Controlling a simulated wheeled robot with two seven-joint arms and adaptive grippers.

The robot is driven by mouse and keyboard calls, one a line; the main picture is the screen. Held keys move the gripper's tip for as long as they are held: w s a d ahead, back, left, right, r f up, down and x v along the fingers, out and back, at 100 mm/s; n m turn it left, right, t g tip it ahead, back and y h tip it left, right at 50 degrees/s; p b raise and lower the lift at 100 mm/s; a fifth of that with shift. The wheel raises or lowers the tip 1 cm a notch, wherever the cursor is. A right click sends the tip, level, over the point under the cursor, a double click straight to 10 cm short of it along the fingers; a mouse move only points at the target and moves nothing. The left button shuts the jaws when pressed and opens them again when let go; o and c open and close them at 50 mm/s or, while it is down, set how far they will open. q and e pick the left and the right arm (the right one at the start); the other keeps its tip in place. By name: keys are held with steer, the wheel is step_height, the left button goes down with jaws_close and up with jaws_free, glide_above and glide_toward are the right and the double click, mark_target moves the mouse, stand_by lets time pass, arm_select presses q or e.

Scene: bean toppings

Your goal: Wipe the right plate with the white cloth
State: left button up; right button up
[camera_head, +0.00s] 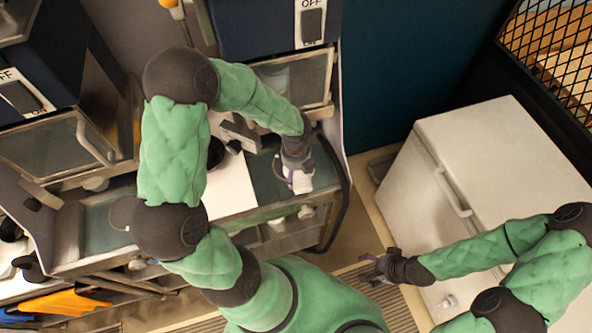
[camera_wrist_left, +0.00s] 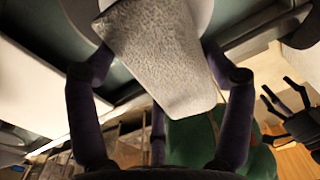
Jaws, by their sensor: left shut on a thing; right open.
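My left gripper (camera_head: 298,176) is over the counter's right part in the head view, shut on the white cloth (camera_head: 301,184). In the left wrist view the textured cloth (camera_wrist_left: 155,60) hangs between the dark fingers (camera_wrist_left: 160,75). A round pale rim, apparently the right plate (camera_wrist_left: 82,20), shows behind the cloth and is mostly hidden by it. I cannot tell whether the cloth touches it. My right gripper (camera_head: 376,269) is open and empty, low in front of the white chest.
The counter has a dark green panel (camera_head: 268,185) and a white board (camera_head: 230,187). A glass-fronted oven (camera_head: 300,82) stands behind them. A white chest (camera_head: 480,150) with a handle is at the right. Floor shows between counter and chest.

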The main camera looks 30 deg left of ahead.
arm_select(q)
steer(key=shift+r, duration=0.3)
arm_select(e)
steer(key=shift+r, duration=0.35)
arm_select(q)
steer(key=s+d+r+p, duration=0.1)
steer(key=s+d+r, duration=0.1)
steer(key=s+d, duration=0.4)
steer(key=shift+d, duration=0.4)
arm_select(e)
steer(key=shift+r, duration=0.35)
arm_select(q)
steer(key=shift+w, duration=0.15)
